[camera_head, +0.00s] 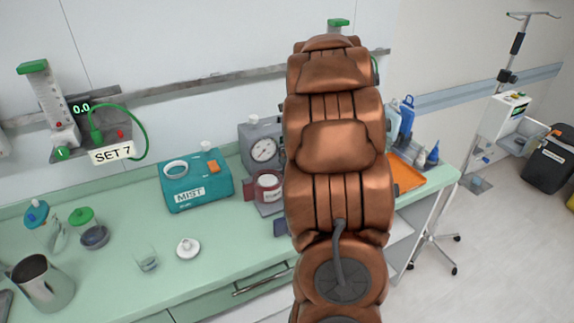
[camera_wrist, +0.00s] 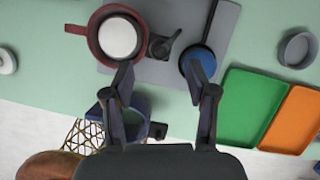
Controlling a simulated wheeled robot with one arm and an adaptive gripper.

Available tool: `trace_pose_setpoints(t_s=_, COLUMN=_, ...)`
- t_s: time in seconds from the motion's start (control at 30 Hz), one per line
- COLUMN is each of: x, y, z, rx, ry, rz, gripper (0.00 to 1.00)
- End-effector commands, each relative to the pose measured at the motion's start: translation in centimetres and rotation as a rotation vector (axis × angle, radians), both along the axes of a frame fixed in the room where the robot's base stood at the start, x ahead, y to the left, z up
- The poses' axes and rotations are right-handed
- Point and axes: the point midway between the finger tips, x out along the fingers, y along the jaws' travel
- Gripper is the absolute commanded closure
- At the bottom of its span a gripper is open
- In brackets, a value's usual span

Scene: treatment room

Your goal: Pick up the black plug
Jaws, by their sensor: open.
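In the wrist view a small black object (camera_wrist: 164,45), which looks like the black plug, sits on a grey plate (camera_wrist: 150,72) between a red-rimmed round vessel and a blue round part. My gripper (camera_wrist: 160,82) is open and empty. Its two fingers are spread apart, with the black object ahead of the gap between them and apart from both fingertips. The right fingertip overlaps the blue part (camera_wrist: 198,62) in the picture; I cannot tell whether they touch. In the head view my copper-coloured arm hides the gripper and the black object.
The red vessel (camera_wrist: 118,38) is close to the left finger. A blue cup-like thing (camera_wrist: 130,125) is at the counter edge. Green (camera_wrist: 250,106) and orange (camera_wrist: 292,120) trays lie right. A teal MIST box (camera_head: 195,180) stands left of my arm. The front left counter is partly clear.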

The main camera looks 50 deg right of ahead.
Motion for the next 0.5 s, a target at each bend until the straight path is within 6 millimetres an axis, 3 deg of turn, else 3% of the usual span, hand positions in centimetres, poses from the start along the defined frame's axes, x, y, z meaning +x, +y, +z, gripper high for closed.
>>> trace_pose_setpoints(t_s=0.27, x=0.8, y=0.1, z=-1.2, rx=0.003, ry=0.002, rz=0.004, gripper=0.43)
trace_pose_setpoints(t_s=0.5, x=2.2, y=-0.1, z=-3.6, rx=0.006, ry=0.004, rz=0.005, gripper=0.43)
